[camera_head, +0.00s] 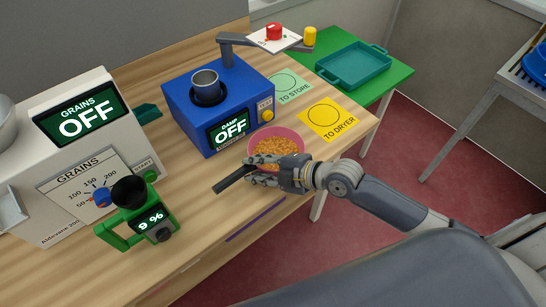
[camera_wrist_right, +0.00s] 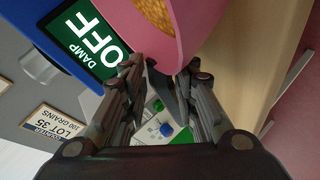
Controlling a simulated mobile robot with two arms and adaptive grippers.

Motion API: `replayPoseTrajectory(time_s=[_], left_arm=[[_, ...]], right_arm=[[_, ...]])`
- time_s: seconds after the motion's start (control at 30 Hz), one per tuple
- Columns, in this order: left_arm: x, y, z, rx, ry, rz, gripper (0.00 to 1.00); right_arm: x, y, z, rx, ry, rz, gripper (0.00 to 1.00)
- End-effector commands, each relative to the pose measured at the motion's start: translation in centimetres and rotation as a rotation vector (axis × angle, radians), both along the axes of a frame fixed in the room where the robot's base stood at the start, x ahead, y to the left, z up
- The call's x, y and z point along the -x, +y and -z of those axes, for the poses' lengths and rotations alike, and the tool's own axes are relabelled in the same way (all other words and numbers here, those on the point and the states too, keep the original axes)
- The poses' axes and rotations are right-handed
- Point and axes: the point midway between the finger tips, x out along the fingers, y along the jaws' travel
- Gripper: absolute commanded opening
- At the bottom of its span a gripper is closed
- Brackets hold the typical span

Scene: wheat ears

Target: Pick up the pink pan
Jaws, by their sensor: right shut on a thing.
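The pink pan (camera_head: 298,133) holds orange-brown grains and is at the front right part of the wooden table, in front of the blue damp meter. It also shows large at the top of the right wrist view (camera_wrist_right: 150,22). My right gripper (camera_head: 258,176) is at the pan's near side, shut on its dark handle (camera_head: 232,180). In the right wrist view the fingers (camera_wrist_right: 160,95) flank a dark part beside the pan wall. The fingers partly hide the grip. Whether the pan touches the table I cannot tell. My left gripper is not in view.
The blue meter (camera_head: 180,92) reading OFF stands just behind the pan. A yellow TO DRYER card (camera_head: 338,128) lies to its right. A white grain counter (camera_head: 30,150) and a green 9 % device (camera_head: 140,238) stand left. A teal tray (camera_head: 354,66) is on the green table.

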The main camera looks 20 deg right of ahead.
Motion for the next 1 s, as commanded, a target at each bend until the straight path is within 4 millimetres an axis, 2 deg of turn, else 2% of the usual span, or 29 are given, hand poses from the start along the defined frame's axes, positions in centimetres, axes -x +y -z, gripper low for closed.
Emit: replayPoseTrajectory(time_s=[0.07,0.53,0.77,0.97,1.0], left_arm=[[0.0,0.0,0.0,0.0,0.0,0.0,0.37],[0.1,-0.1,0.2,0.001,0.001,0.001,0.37],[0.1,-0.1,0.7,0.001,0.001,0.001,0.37],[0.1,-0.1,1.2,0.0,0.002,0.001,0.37],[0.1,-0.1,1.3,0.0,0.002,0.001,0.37]], right_arm=[[0.3,0.1,0.5,0.002,0.015,-0.002,0.0],[0.4,0.1,0.3,0.001,0.02,-0.004,0.0],[0.3,0.1,-1.2,0.002,0.014,-0.002,0.0],[0.2,0.1,-3.2,0.002,0.007,-0.002,0.0],[0.7,0.0,-3.1,0.003,0.011,-0.002,0.0]])
